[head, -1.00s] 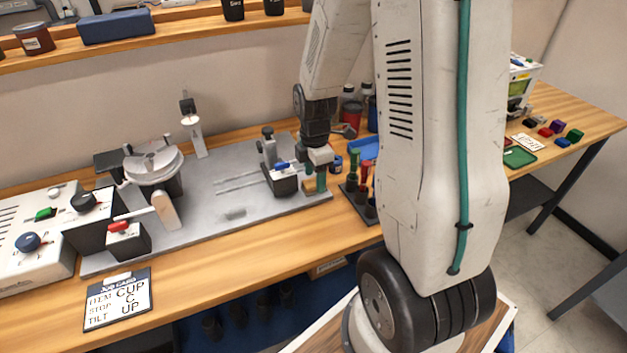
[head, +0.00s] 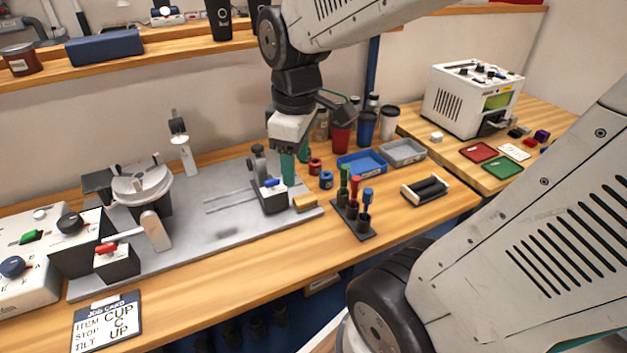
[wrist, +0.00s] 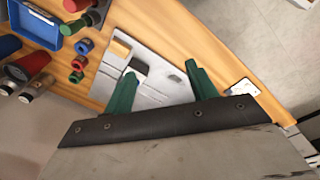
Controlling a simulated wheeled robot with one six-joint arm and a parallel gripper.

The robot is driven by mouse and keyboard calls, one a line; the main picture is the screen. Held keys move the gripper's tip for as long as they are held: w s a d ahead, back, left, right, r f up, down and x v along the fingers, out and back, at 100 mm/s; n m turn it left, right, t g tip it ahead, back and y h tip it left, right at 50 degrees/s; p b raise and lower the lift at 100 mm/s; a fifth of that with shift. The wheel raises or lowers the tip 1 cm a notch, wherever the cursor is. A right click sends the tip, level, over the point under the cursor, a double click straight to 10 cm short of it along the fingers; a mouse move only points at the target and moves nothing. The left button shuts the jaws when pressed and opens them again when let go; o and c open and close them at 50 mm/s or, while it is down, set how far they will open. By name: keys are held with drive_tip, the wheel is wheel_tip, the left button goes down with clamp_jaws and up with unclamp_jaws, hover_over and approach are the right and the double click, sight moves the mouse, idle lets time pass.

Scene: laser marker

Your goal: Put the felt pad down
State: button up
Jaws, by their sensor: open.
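A small tan block (head: 308,202), which looks like the felt pad, lies at the right end of the grey base plate (head: 225,232). It also shows in the wrist view (wrist: 120,48), beyond the left finger and apart from it. My gripper (head: 289,168) has green fingers and hangs above the plate's back right part, behind the black clamp block with a blue lever (head: 271,195). In the wrist view my gripper (wrist: 162,85) has its fingers wide apart with nothing held between them.
A black rack with coloured-handled stamps (head: 353,215) stands right of the plate. Red and blue rings (head: 326,180), a blue tray (head: 362,162) and a grey tray (head: 402,153) are behind it. The rotary cup fixture (head: 142,185) stands at left. Bare wood lies along the front.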

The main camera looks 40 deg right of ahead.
drive_tip(key=s+a+r+m, duration=0.2)
drive_tip(key=s+a+m, duration=0.2)
drive_tip(key=s, duration=0.5)
drive_tip(key=shift+s+a+r+m, duration=0.2)
drive_tip(key=shift+s+r+m, duration=0.2)
drive_tip(key=shift+m, duration=0.8)
drive_tip(key=shift+o, duration=0.5)
drive_tip(key=shift+d+t, duration=0.1)
drive_tip(key=shift+t, duration=0.2)
